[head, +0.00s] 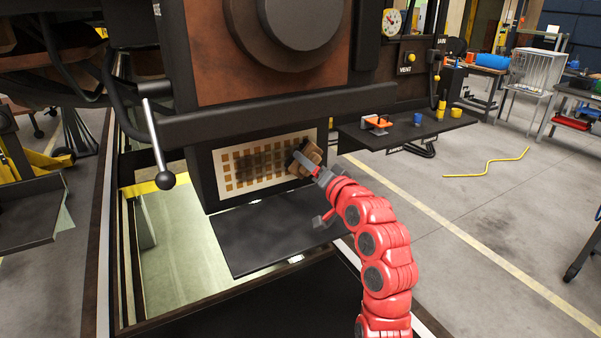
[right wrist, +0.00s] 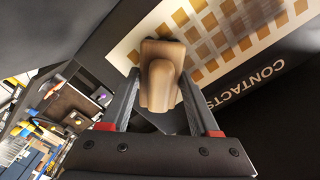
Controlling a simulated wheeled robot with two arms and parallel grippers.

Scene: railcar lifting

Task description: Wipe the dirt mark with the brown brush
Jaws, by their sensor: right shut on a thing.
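The brown brush (head: 311,153) is at the right end of the contacts panel (head: 228,185) in the head view. In the right wrist view the brush (right wrist: 160,75) sits between the fingers of my right gripper (right wrist: 160,100), which is shut on it. The same gripper (head: 311,165) shows in the head view, in front of the panel. The dirt mark (head: 262,160) is a dark smudge over the middle squares of the panel, left of the brush. I cannot tell whether the brush touches the panel. My left gripper is not in view.
A black shelf (head: 270,235) lies below the panel. A lever with a ball knob (head: 164,180) hangs at the left. A side tray (head: 400,133) at the right holds an orange clamp (head: 377,122), a blue cup (head: 418,118) and yellow items. Open floor lies further right.

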